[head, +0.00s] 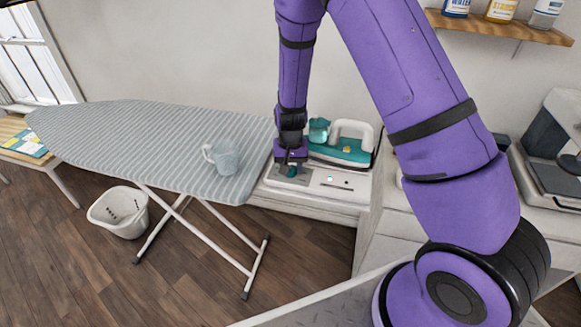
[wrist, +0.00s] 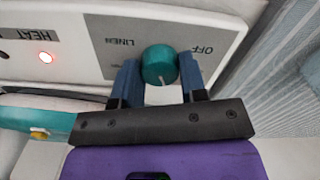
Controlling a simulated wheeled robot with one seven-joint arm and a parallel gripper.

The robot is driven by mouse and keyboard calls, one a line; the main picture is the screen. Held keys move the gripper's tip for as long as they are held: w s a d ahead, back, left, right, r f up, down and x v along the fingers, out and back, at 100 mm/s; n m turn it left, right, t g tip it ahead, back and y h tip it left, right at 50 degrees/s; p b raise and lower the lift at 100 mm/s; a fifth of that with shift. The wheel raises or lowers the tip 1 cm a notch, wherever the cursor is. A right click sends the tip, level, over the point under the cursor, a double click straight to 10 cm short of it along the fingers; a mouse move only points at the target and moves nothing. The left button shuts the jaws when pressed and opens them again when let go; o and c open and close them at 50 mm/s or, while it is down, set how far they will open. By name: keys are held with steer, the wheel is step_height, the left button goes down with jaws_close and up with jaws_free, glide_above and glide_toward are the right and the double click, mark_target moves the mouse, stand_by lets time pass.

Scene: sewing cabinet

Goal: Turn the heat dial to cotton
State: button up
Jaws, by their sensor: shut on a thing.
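The heat dial (wrist: 158,64) is a round teal knob with a white pointer mark, on a light grey plate of the white iron station (head: 335,184). In the wrist view, the fingers of my gripper (wrist: 160,82) are shut on its left and right sides. The pointer mark is at the dial's lower edge. The plate's words OFF (wrist: 202,50) and LINEN (wrist: 120,42) read upside down; no cotton word shows. A HEAT label (wrist: 36,34) is at left, above a lit red lamp (wrist: 38,58). My gripper (head: 291,165) mostly covers the dial in the head view.
A teal and white iron (head: 345,151) rests on the station just right of my gripper. The striped ironing board (head: 145,140) with a pale blue mug (head: 226,160) is at left. A white basket (head: 118,211) stands on the floor. A bottle shelf (head: 500,27) hangs upper right.

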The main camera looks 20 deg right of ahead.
steer(key=m, duration=0.4)
steer(key=shift+m, duration=0.3)
steer(key=m, duration=0.3)
steer(key=shift+m, duration=0.3)
steer(key=m, duration=0.4)
steer(key=shift+m, duration=2.2)
steer(key=o, duration=0.9)
steer(key=shift+r, duration=0.1)
step_height(320, 180, up, 11)
steer(key=shift+f, duration=0.2)
